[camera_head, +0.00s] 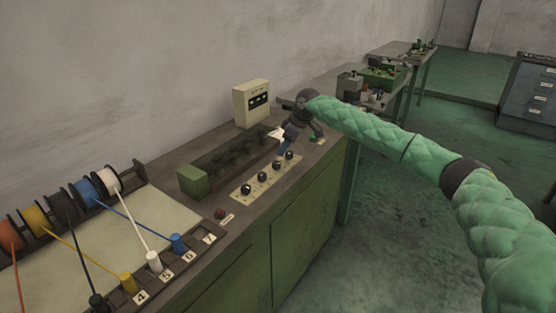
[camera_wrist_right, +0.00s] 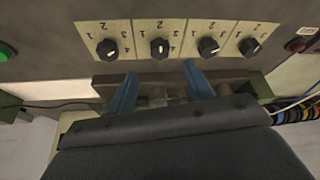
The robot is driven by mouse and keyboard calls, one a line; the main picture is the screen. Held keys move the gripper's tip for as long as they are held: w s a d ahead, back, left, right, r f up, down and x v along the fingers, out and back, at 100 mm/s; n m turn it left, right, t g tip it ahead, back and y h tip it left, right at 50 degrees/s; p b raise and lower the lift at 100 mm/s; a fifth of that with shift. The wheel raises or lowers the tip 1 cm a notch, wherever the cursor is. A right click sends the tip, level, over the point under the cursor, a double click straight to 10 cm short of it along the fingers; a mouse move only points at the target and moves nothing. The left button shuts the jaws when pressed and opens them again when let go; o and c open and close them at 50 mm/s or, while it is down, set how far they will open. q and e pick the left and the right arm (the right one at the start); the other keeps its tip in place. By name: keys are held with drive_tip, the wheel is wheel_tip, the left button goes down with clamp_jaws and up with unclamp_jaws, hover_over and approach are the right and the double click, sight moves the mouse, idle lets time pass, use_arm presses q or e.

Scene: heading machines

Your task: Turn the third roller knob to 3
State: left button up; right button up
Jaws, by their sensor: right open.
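A row of several black roller knobs on a pale panel (camera_head: 240,195) runs along the bench's front edge. Counted from the left in the head view, the third knob (camera_head: 276,167) shows in the right wrist view as the second from the left (camera_wrist_right: 159,47). My right gripper (camera_head: 285,145) is above the far end of the row. In the wrist view its two blue fingers (camera_wrist_right: 160,69) are apart and empty, on either side of that knob's line but short of it. My left gripper is out of view.
A green block (camera_head: 193,181) ends the dark roller trough behind the knobs. A cream meter box (camera_head: 251,103) stands at the wall. A red button (camera_head: 219,213) and a green button (camera_head: 314,139) flank the panel. Coloured spools and wires fill the left. The floor at right is open.

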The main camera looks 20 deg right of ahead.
sight(276, 162)
drive_tip(key=p+x, duration=0.1)
drive_tip(key=x, duration=0.5)
drive_tip(key=shift+w+a+f, duration=0.15)
drive_tip(key=shift+a+f, duration=0.1)
drive_tip(key=shift+f, duration=0.05)
drive_tip(key=shift+w+a+f+p, duration=0.2)
drive_tip(key=shift+f+p, duration=0.1)
drive_tip(key=shift+f, duration=0.3)
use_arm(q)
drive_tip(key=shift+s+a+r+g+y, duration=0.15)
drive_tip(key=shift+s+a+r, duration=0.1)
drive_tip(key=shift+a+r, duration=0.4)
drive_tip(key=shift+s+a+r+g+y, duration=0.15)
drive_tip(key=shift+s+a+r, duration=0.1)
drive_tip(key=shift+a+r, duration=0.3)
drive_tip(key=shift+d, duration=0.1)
use_arm(e)
drive_tip(key=c, duration=1)
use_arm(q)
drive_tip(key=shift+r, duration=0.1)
use_arm(e)
drive_tip(key=shift+r, duration=0.1)
